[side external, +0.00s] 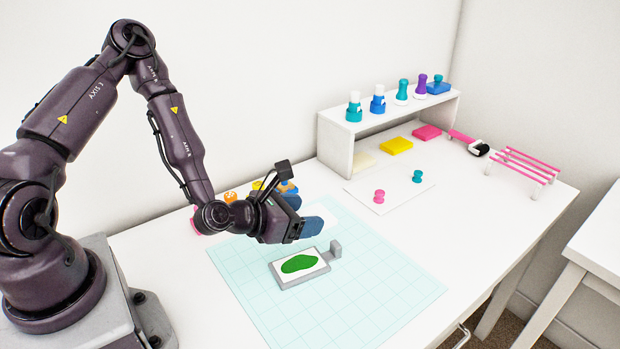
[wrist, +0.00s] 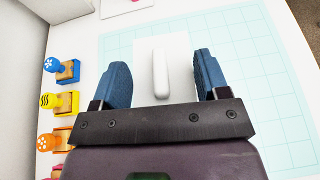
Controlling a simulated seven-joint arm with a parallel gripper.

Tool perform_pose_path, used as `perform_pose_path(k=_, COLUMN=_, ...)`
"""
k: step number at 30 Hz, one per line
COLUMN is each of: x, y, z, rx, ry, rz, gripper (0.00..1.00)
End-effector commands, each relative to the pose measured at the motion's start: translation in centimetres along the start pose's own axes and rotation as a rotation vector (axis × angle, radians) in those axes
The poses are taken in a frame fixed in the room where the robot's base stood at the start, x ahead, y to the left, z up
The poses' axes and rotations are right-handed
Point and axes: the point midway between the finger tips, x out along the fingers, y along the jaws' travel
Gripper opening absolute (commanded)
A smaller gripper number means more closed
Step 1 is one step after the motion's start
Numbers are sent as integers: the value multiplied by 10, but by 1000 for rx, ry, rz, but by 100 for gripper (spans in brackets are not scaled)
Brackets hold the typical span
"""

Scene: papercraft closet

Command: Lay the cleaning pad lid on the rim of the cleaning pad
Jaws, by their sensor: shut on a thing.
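The cleaning pad (side external: 301,265) is a shallow grey tray with a white inside and a green patch, and a small grey block at its right end. It lies on the grid mat. My gripper (side external: 314,226) is above and just behind it, its blue fingers spread wide. They are shut on the side edges of the white cleaning pad lid (side external: 328,214). In the wrist view the lid (wrist: 145,62) lies between the fingers, its rounded white handle bar facing the camera. The lid is clear of the tray. The wrist view does not show the tray.
Several wooden stamps, such as an orange one (wrist: 47,143), stand left of the mat in the wrist view. A white shelf (side external: 338,145) with coloured bottles and stamps stands at the back. A white card (side external: 400,196) holds two small stamps. The front of the mat (side external: 375,295) is clear.

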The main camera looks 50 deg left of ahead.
Motion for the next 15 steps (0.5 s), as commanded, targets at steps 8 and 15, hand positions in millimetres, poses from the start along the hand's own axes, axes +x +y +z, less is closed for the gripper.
perform_pose_path(k=8, x=-14, y=-16, z=-46, rx=29, ry=1, rz=-76, gripper=46)
perform_pose_path(k=15, x=-14, y=-14, z=-34, rx=35, ry=-3, rz=-82, gripper=46)
